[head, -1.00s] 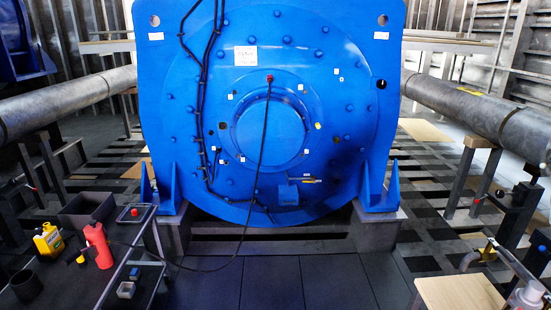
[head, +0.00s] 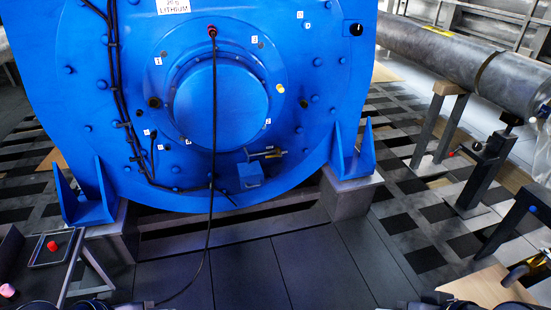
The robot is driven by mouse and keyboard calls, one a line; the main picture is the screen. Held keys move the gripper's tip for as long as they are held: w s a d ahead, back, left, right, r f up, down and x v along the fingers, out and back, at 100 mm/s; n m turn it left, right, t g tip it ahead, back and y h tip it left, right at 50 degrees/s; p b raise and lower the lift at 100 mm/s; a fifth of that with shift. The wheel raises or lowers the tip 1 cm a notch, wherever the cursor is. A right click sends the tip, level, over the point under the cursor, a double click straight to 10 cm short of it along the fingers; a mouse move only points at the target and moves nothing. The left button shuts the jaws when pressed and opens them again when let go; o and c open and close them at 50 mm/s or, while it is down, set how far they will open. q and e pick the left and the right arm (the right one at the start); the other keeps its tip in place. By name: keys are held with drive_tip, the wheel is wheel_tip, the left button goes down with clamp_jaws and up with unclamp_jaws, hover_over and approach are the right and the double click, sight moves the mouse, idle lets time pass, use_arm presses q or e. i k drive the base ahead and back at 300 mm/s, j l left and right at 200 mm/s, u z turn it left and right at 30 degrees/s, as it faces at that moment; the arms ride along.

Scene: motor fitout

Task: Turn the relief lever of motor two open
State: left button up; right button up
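A large blue motor (head: 140,70) fills the upper left and middle of the head view. A small lever-like fitting (head: 265,154), grey with a brass-coloured end, lies about level on its lower face, just above a blue box (head: 250,175). I cannot tell whether it is the relief lever or whether this motor is motor two. Dark parts of my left arm (head: 148,304) and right arm (head: 412,304) show at the bottom edge, far below the fitting. Their fingers cannot be made out.
A black cable (head: 213,130) hangs from a red plug (head: 211,31) down to the floor. A dark cart with a red button (head: 52,246) stands at lower left. A wooden-topped table (head: 485,287) is at lower right. A big pipe (head: 440,60) on stands runs along the right.

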sight(280, 155)
drive_tip(key=i+j, duration=0.1)
drive_tip(key=i, duration=1.2)
drive_tip(key=i+j, duration=0.15)
drive_tip(key=i, duration=0.45)
drive_tip(key=i+z, duration=0.1)
drive_tip(key=i, duration=0.55)
drive_tip(key=j, duration=0.05)
